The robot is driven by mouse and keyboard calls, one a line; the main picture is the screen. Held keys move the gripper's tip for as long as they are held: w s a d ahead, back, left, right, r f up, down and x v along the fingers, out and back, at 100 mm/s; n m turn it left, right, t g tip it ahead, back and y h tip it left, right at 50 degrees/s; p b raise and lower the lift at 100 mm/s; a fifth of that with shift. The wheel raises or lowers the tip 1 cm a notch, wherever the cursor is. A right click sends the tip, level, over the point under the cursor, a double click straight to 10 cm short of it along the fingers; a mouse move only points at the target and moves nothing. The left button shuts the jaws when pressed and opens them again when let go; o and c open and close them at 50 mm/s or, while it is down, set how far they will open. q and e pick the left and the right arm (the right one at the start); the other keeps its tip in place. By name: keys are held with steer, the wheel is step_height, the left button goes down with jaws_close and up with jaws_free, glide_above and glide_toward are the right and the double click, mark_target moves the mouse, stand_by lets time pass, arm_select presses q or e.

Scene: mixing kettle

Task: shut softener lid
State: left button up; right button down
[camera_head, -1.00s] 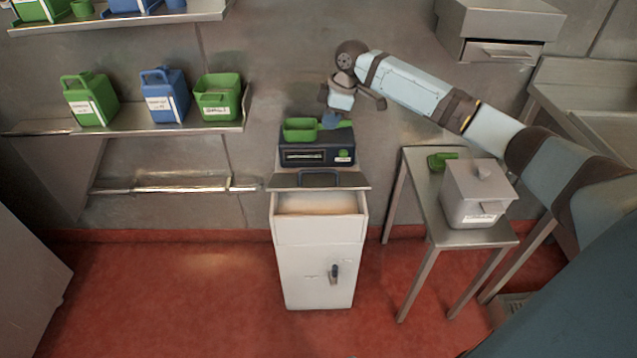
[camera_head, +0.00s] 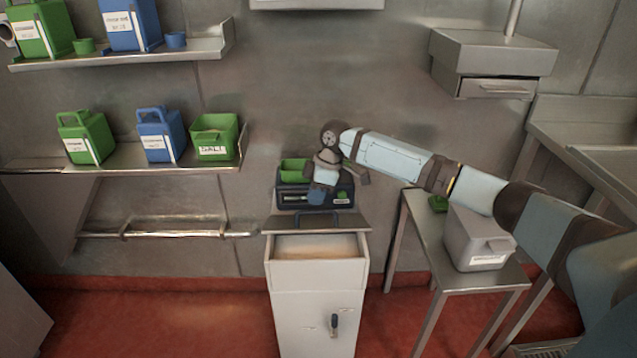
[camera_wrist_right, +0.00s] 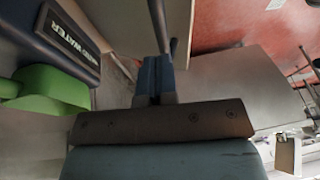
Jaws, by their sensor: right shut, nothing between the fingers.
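The softener is a white cabinet (camera_head: 316,313) in the middle of the head view. Its top is open, with pale contents inside. Its grey lid (camera_head: 285,224) stands raised at the back of the opening, with a dark handle (camera_head: 338,218) on it. My right gripper (camera_head: 317,198) is just above the lid and handle, in front of a dark unit (camera_head: 291,197). In the right wrist view its blue fingers (camera_wrist_right: 152,76) are together and empty, close to a dark bar (camera_wrist_right: 159,25). I cannot tell whether they touch it. My left gripper is out of view.
A green container (camera_head: 294,170) sits on the dark unit. Shelves (camera_head: 190,164) with green and blue canisters are at left.

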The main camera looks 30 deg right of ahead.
steer(key=shift+s+a+f, duration=0.1)
steer(key=shift+s+f, duration=0.05)
steer(key=shift+f, duration=0.45)
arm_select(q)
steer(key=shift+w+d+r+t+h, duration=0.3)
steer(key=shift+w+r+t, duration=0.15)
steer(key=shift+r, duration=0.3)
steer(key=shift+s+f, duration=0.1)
